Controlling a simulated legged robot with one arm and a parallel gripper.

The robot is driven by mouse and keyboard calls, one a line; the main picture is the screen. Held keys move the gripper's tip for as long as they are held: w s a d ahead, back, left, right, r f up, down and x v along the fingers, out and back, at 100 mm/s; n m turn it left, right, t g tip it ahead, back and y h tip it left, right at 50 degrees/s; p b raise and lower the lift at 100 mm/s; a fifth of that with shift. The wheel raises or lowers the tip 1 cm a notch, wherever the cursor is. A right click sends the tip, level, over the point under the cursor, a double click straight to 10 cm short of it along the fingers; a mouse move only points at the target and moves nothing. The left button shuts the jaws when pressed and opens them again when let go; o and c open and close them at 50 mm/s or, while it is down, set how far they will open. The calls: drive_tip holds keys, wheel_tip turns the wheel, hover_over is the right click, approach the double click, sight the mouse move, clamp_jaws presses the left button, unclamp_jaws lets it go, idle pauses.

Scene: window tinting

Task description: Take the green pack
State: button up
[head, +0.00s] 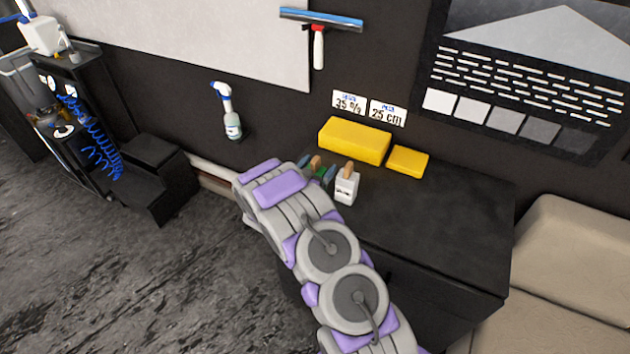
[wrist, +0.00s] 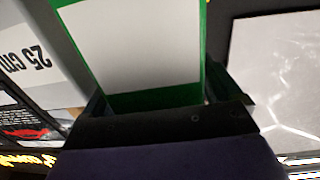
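The green pack (wrist: 155,100) fills the upper middle of the wrist view, with a large white face and a green border. My gripper (wrist: 165,100) has its dark fingers spread wide, one on each side of the pack's lower end. I cannot tell whether both fingers press on it. In the head view my arm reaches to the left end of the dark cabinet. The gripper is mostly hidden behind the arm there, and small green pieces (head: 328,174) show at its end, too small to tell apart.
A white holder (head: 347,187) with a tan-topped item stands close by on the dark cabinet (head: 430,220). A large yellow block (head: 354,141) and a small one (head: 408,160) lie behind. A spray bottle (head: 229,112) is at the wall. The cabinet's right part is clear.

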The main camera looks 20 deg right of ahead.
drive_tip(key=c, duration=1)
drive_tip(key=shift+o, duration=0.2)
drive_tip(key=shift+r, duration=0.1)
